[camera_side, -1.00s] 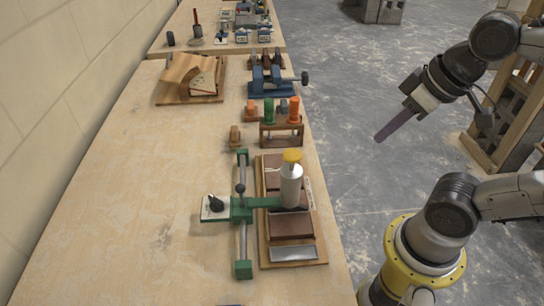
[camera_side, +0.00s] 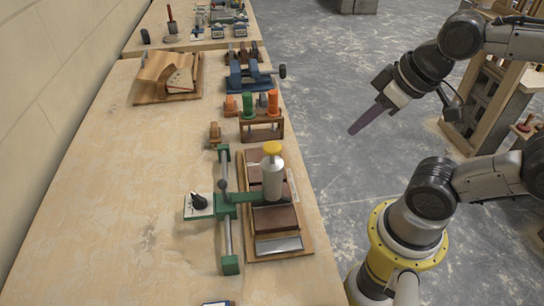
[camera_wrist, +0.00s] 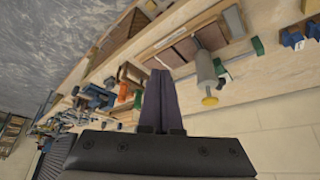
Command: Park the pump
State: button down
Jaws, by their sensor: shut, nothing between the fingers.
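The pump (camera_side: 272,178), as I take it, is a pale grey cylinder with a yellow cap. It stands upright at the end of a green arm (camera_side: 240,200) over a wooden board with brown slabs (camera_side: 275,218). The green arm rides on a metal rail (camera_side: 228,235) with green end blocks. In the wrist view the pump (camera_wrist: 206,68) shows just right of my fingers. My gripper (camera_side: 352,132) has purple fingers, shut and empty, in the air right of the bench and apart from the pump. It also shows in the wrist view (camera_wrist: 160,74).
A white plate with a black knob (camera_side: 199,204) sits left of the rail. Behind the board stand a wooden rack with green and orange pegs (camera_side: 262,132), a blue clamp (camera_side: 250,80) and a curved wooden piece (camera_side: 168,78). The left bench top (camera_side: 120,170) is clear.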

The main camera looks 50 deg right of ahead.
dwell(0.4)
jog(key=c, duration=1.3)
grip_release()
jog(key=shift+s, duration=0.1)
jog(key=o, duration=0.5)
jog(key=r, duration=0.1)
jog(key=w+r, duration=0.1)
jog(key=shift+w+r, duration=0.1)
jog(key=shift+r, duration=0.2)
jog(key=w+a+r+n, duration=0.1)
jog(key=w+r, duration=0.2)
jog(key=n+g, duration=0.6)
send_over(222, 183)
jog(key=f, duration=0.7)
jog(key=shift+w, duration=0.2)
notch_tip(222, 183, down, 13)
jog(key=shift+d+f, duration=0.1)
jog(key=shift+f, duration=0.1)
